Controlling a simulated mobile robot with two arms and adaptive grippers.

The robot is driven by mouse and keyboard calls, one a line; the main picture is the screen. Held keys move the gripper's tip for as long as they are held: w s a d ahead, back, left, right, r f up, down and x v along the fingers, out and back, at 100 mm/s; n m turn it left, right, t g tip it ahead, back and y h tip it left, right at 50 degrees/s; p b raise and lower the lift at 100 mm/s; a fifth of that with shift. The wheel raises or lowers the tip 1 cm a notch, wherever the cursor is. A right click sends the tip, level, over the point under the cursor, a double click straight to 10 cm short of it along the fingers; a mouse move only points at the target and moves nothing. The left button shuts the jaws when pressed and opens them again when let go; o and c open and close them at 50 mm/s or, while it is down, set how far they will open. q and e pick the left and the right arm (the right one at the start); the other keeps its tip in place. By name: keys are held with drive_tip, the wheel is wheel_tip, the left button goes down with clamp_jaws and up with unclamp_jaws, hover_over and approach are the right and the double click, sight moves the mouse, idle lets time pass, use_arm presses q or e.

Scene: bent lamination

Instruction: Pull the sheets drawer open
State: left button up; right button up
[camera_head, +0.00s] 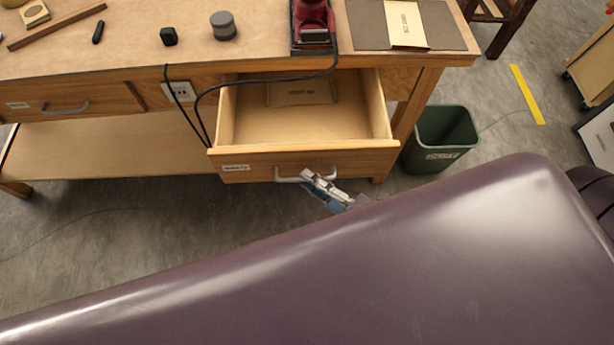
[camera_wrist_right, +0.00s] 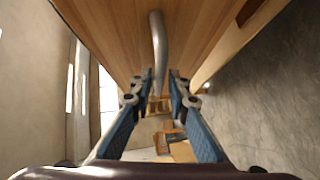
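The wooden drawer (camera_head: 305,155) on the right side of the bench is pulled out far, with its inside showing. Its front has a small white label (camera_head: 236,168), too small to read surely, and a grey bar handle (camera_head: 290,178). My right gripper (camera_head: 318,182) is at the right part of this handle. My left gripper is not in view.
A brown labelled packet (camera_head: 302,92) lies inside the drawer. A shut drawer (camera_head: 65,108) is at the left. Black cables (camera_head: 206,112) hang by the open drawer's left side. A green bin (camera_head: 440,138) stands to its right. Grey floor lies in front.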

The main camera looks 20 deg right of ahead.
drive_tip(key=v, duration=1)
drive_tip(key=shift+s, duration=0.2)
drive_tip(key=s+d+f+m+g+h, duration=0.15)
drive_tip(key=f+m, duration=0.25)
drive_tip(key=f, duration=0.4)
drive_tip(key=d+f+m+g+h, duration=0.1)
drive_tip(key=d+f+m+h, duration=0.2)
drive_tip(key=f, duration=0.6)
drive_tip(key=s+d+f+m+g+h, duration=0.15)
drive_tip(key=f+m, duration=0.25)
drive_tip(key=f, duration=0.4)
drive_tip(key=s+f+m+g+h, duration=0.2)
drive_tip(key=s+f+m+g, duration=0.6)
drive_tip(key=s+f, duration=0.9)
drive_tip(key=shift+f+m+g, duration=0.35)
drive_tip(key=shift+m+g, duration=0.05)
drive_tip(key=shift+g, duration=0.2)
